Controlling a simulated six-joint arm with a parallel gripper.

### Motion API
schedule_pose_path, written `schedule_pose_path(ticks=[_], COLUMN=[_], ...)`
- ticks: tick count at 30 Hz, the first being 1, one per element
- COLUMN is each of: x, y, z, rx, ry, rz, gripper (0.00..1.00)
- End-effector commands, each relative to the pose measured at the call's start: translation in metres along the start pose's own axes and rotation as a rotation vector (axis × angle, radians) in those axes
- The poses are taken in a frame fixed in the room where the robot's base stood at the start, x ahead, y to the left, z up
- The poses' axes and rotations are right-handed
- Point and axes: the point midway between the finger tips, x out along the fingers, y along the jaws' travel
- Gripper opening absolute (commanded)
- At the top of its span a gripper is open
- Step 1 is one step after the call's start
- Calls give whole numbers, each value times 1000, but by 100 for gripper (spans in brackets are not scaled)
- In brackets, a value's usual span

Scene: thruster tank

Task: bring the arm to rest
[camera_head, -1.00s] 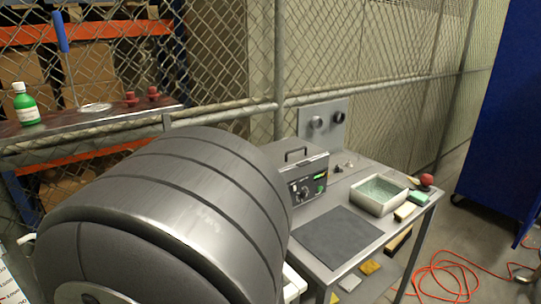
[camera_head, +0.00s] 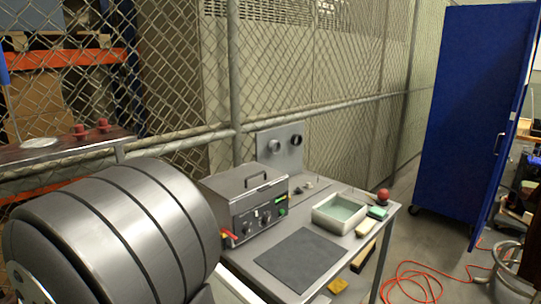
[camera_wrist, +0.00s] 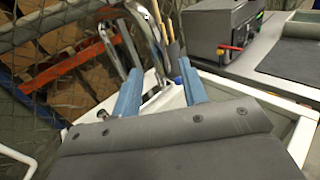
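My gripper (camera_wrist: 160,88) shows in the wrist view as two blue fingers spread apart, with no object held between them. The fingers point at the corner of a white-rimmed container or cart (camera_wrist: 280,103), with bent metal tubes (camera_wrist: 148,38) and wooden handles beyond. I cannot tell how far these are from the fingertips. The gripper is not visible in the head view. A grey tank unit with a lid handle and control panel (camera_head: 245,200) stands on the metal bench; its corner with a red-handled tap also shows in the wrist view (camera_wrist: 215,30).
On the bench are a dark mat (camera_head: 300,259), a metal tray of liquid (camera_head: 340,212), sponges and a red bulb (camera_head: 383,195). A mesh fence (camera_head: 180,80) stands behind. A blue cabinet (camera_head: 470,110) is at the right, with an orange hose (camera_head: 410,283) on the floor.

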Motion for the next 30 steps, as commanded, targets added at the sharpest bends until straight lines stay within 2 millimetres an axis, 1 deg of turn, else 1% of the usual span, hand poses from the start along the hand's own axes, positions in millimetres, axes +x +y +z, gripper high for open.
schedule_pose_path(ticks=[1, 3, 9, 15, 22, 23, 24, 29, 30], x=[9, 19, 40, 48, 48, 48, 48, 48, 47], y=[-1, -1, 0, 0, 0, 0, 0, 0, 0], z=[0, 0, 0, 0, 0, 0, 0, 0, 0], rx=[0, 0, 1, 0, 0, 0, 0, 0, 0], ry=[0, -1, 0, 0, 0, 0, 0, 0, 0], rz=[-4, -4, -1, 0, 0, 0, 0, 0, 0], gripper=[40, 40, 40, 40, 40, 44, 51, 83, 91])
